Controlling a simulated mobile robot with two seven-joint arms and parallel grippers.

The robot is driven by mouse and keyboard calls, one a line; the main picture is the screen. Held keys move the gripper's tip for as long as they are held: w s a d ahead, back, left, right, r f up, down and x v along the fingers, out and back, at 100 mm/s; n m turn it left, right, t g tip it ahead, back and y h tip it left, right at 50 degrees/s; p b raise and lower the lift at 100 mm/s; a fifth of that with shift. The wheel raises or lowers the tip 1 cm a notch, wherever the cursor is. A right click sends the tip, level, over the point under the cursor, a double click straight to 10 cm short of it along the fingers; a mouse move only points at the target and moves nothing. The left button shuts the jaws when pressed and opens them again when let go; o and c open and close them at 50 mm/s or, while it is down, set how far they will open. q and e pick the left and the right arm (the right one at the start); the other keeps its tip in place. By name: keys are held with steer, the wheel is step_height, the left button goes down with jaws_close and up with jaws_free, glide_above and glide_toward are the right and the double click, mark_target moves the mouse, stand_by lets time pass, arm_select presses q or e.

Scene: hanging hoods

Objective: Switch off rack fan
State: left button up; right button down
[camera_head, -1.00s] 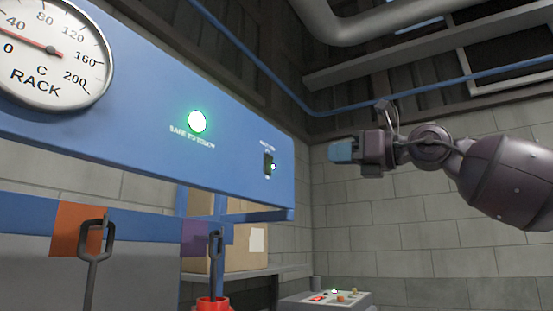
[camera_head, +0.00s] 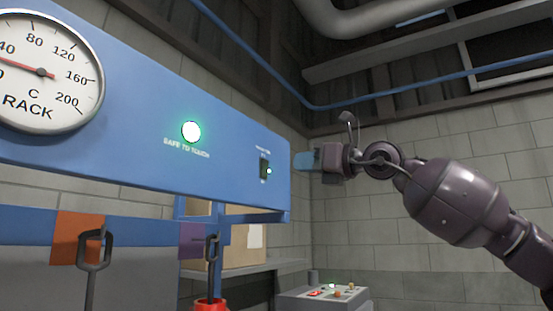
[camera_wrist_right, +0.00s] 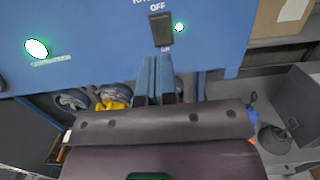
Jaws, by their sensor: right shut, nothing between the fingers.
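The rack fan switch (camera_head: 264,169) is a small dark rocker on the right end of the blue rack panel (camera_head: 225,120). A small green light glows beside it. In the right wrist view the switch (camera_wrist_right: 161,30) has OFF marked above it and ON below it, partly readable. My right gripper (camera_head: 304,161) is shut and empty, its blue fingertips just right of the panel's end in the head view. In the right wrist view the fingers (camera_wrist_right: 155,78) are together, just below the switch in the picture; contact cannot be told. My left gripper is not in view.
A lit green SAFE TO TOUCH lamp (camera_head: 191,131) and a round RACK dial (camera_head: 45,72) are on the panel. Hooks (camera_head: 96,250) hang below it. A control box (camera_head: 325,297) stands lower right. Open room lies before the right wall.

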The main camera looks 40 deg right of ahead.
mark_target(266, 163)
steer(key=p+x, duration=0.1)
steer(key=x, duration=0.5)
steer(key=shift+w+a+r, duration=0.1)
steer(key=shift+w+a, duration=0.05)
steer(key=shift+w, duration=0.05)
steer(key=shift+w+a, duration=0.1)
steer(key=shift+w, duration=0.15)
steer(key=shift+w+a+p, duration=0.1)
steer(key=shift+w+p, duration=0.2)
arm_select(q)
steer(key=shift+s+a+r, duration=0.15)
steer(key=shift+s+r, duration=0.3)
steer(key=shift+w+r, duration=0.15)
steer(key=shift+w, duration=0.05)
